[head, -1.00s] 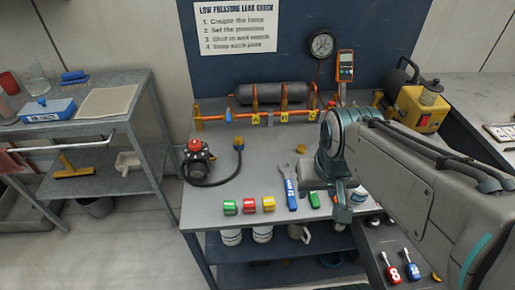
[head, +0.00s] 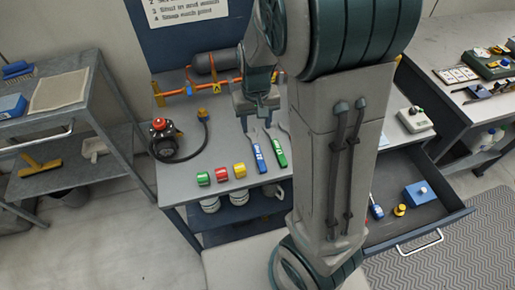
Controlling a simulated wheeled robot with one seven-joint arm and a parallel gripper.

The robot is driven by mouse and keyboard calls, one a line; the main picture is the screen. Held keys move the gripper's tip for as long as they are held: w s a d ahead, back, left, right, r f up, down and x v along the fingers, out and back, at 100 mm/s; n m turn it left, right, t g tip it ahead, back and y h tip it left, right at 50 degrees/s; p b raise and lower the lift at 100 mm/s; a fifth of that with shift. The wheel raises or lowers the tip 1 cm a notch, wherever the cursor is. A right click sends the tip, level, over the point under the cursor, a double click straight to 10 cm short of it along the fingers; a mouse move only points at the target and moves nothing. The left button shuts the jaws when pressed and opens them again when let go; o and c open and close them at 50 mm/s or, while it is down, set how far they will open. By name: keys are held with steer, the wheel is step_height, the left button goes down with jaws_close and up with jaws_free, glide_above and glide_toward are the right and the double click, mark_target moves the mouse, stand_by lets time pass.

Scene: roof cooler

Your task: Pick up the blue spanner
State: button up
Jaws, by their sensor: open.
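The blue spanner (head: 259,158) lies on the bench top in the head view, its blue handle toward the front edge and its grey jaw end toward the back. A green-handled spanner (head: 276,150) lies just to its right, roughly parallel. My gripper (head: 257,123) points down with its fingers apart and nothing visible between them. It appears just behind the spanners' grey ends in the picture. Its height above the bench is hard to tell. My arm hides the bench to the right of the green spanner.
Green (head: 203,178), red (head: 222,174) and yellow (head: 240,170) small pieces sit in a row left of the blue spanner. A black device with a red knob (head: 160,125) and hose stands further left. A pipe rack with a grey cylinder (head: 214,62) is behind. An open drawer (head: 437,215) juts out at right.

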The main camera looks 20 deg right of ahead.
glide_above(258, 151)
steer(key=f, duration=0.7)
steer(key=shift+s+a+f, duration=0.15)
steer(key=shift+a, duration=0.1)
steer(key=shift+w+d+f, duration=0.1)
steer(key=shift+d+f, duration=0.05)
steer(key=shift+f, duration=1.25)
steer(key=shift+w+d+f, duration=0.1)
steer(key=shift+f, duration=1.3)
jaws_close()
